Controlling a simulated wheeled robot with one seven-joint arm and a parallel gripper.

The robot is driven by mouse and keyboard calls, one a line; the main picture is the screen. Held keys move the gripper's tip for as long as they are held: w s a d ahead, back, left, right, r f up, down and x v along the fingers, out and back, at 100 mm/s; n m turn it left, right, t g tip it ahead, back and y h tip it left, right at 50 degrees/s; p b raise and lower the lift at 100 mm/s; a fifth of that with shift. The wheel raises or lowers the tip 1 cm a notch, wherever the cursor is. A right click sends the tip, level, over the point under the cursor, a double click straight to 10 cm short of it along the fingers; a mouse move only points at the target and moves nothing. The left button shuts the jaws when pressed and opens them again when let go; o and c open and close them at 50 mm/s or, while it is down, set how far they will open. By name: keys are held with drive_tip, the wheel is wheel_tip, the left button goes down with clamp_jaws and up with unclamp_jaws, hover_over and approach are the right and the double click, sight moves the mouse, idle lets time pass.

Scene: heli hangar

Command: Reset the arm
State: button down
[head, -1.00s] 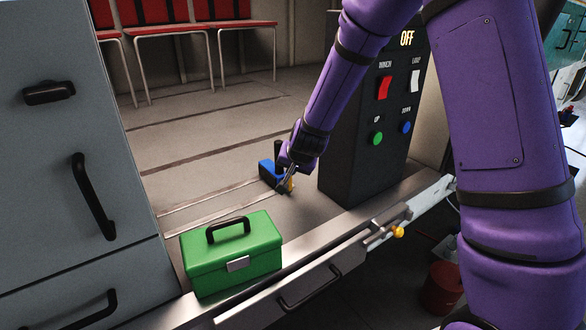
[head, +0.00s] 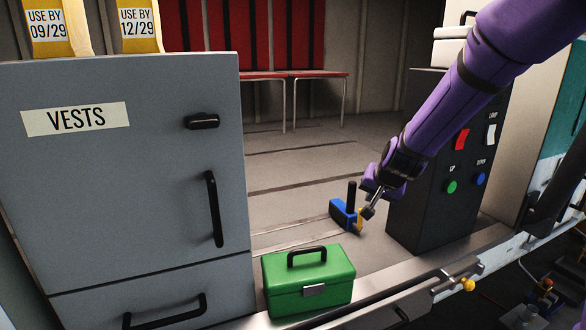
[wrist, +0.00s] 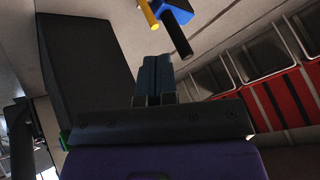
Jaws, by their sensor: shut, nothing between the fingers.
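My purple arm reaches in from the upper right in the head view. My gripper (head: 368,212) hangs over the cabin floor, just left of the dark control box (head: 425,190). In the wrist view my gripper (wrist: 157,65) has its two fingers together with nothing between them. A blue tool (head: 343,212) with a black handle and a yellow part lies on the floor close to my fingertips. It also shows beyond the fingers in the wrist view, where a gap to them is visible.
A green toolbox (head: 308,280) sits at the floor's front edge. A grey cabinet (head: 120,180) marked VESTS stands at left with yellow packs (head: 55,28) on top. Red seats (head: 300,74) line the back.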

drive_tip(key=s+r+n, duration=0.2)
drive_tip(key=s+r, duration=0.6)
drive_tip(key=s, duration=0.1)
drive_tip(key=s+d+r+n+g, duration=0.1)
drive_tip(key=s+d+r, duration=0.1)
drive_tip(key=s, duration=1.1)
drive_tip(key=s+d+r+n+g, duration=0.1)
drive_tip(key=s+r, duration=0.4)
drive_tip(key=s, duration=0.8)
drive_tip(key=shift+d+r+n+h, duration=0.15)
drive_tip(key=shift+d+n+h, duration=0.25)
drive_tip(key=shift+d+n, duration=0.2)
